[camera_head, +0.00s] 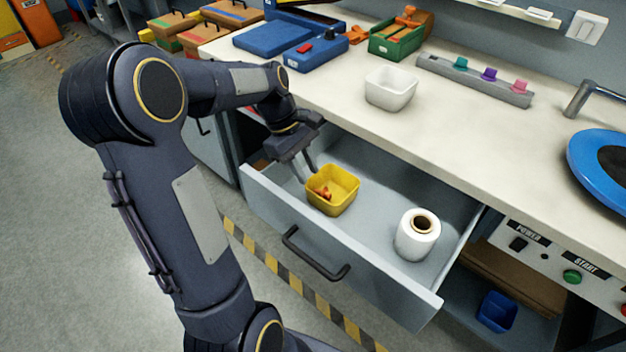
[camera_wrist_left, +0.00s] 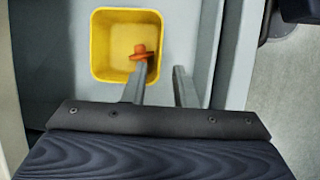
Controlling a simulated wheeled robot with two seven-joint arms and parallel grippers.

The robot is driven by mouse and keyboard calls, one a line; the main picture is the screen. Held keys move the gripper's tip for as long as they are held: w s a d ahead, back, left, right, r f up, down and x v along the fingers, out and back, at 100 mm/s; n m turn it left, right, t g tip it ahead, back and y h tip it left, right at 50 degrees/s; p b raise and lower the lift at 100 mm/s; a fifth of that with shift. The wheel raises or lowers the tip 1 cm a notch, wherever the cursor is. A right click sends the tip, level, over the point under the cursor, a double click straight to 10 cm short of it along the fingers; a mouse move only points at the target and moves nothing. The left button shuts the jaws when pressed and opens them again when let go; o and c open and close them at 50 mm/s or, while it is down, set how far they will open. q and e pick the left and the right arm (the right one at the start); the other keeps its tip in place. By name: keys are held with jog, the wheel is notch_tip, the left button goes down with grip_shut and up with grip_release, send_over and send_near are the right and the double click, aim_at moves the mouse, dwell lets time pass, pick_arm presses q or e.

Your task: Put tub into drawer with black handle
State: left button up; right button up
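A yellow tub (camera_head: 345,200) with an orange piece (camera_head: 322,191) inside sits in the open grey drawer (camera_head: 262,196), toward its left end. The drawer has a black handle (camera_head: 315,254) on its front. My left gripper (camera_head: 304,172) is at the tub's left side with its fingers apart. In the left wrist view, one finger of the gripper (camera_wrist_left: 160,80) is over the inside of the tub (camera_wrist_left: 105,45) and the other is outside its wall. Whether the fingers touch the wall is unclear. My right gripper is not in view.
A white roll (camera_head: 417,236) stands in the drawer's right part. On the bench are a white tub (camera_head: 390,88), a grey rack with coloured knobs (camera_head: 475,80), blue cases (camera_head: 316,50) and a green box (camera_head: 400,35). A blue tub (camera_head: 497,311) is on a low shelf.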

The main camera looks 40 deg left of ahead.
pick_arm(q)
jog(key=s+d+r+m+t, duration=0.2)
jog(key=s+d+r+m, duration=0.4)
jog(key=s, duration=0.1)
jog(key=s+d+f+m+t, duration=0.2)
jog(key=s+d+m+t, duration=0.1)
jog(key=s+d+m, duration=0.4)
jog(key=s+m, duration=0.2)
jog(key=s, duration=0.1)
jog(key=shift+d+y, duration=0.15)
jog(key=shift+y, duration=0.25)
